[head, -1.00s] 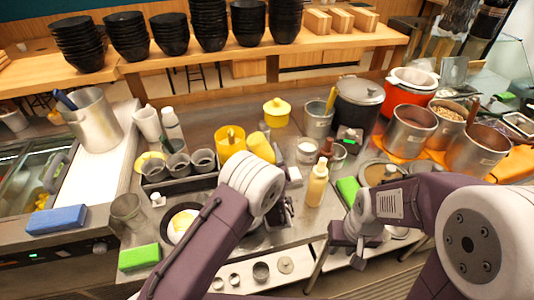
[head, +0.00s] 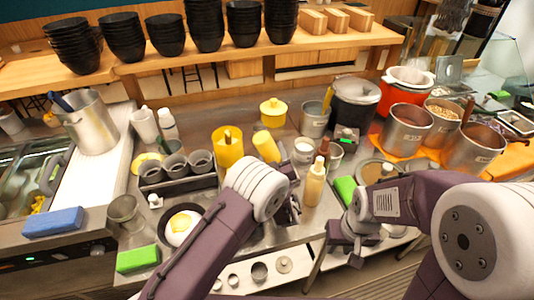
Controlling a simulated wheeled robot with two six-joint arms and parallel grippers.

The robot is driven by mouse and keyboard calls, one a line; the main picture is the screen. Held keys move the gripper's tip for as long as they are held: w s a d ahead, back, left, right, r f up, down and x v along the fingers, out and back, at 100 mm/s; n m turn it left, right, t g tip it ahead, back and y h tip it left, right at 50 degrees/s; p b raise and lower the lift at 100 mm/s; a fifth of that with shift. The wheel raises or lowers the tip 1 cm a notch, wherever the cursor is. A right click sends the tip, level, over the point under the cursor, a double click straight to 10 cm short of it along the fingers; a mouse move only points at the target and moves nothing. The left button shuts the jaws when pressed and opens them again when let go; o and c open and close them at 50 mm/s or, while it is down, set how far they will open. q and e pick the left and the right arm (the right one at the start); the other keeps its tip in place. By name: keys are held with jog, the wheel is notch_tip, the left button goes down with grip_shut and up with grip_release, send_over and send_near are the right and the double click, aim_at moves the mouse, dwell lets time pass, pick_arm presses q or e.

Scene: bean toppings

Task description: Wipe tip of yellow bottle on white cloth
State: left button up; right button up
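A yellow bottle (head: 266,147) is tilted just beyond my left wrist in the head view. I cannot surely pick out the white cloth; a white thing with a yellow patch (head: 182,226) lies on a dark round dish at the lower left. My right gripper (head: 355,256) hangs low at the counter's front edge, apart from the bottle; its opening is unclear.
A pale yellow squeeze bottle (head: 314,182) stands right of my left gripper. A yellow container (head: 228,147) and a tray of grey cups (head: 178,181) are left. A green sponge (head: 138,259) is at front left. Steel pots (head: 408,128) stand at right.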

pick_arm(q)
jog(key=shift+w+d+p, duration=0.2)
jog(key=shift+d+p, duration=0.2)
jog(key=shift+d, duration=0.2)
jog(key=shift+w+d+p, duration=0.15)
jog(key=shift+d+p, duration=0.2)
jog(key=shift+d, duration=0.25)
notch_tip(320, 180, up, 6)
jog(key=p, duration=0.6)
